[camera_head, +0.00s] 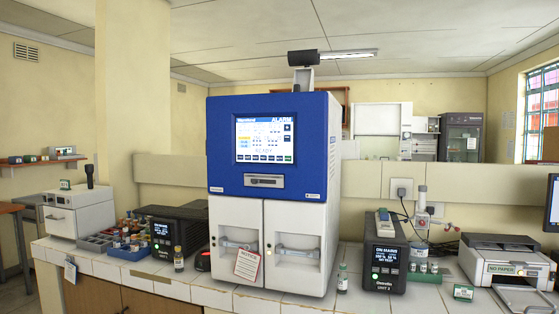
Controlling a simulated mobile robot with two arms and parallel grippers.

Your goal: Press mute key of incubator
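The incubator (321,170) is a tall white and blue unit standing upright on the counter in the middle of the head view. Its lit touchscreen (264,139) is set in the blue upper front, with "ALARM" at the top right of the screen. A row of small keys (264,158) runs along the screen's bottom, and small square icons (287,127) sit at its right side. The labels are too small to tell which key is mute. Neither of my grippers is in view, and nothing covers the screen.
Two white doors with handles (297,252) are below the screen; a red-edged notice tag (247,263) hangs there. Black units (385,267) stand on both sides. Small vials (342,278) stand near the counter's front edge (215,297). A printer (502,262) is at right. The space before the screen is clear.

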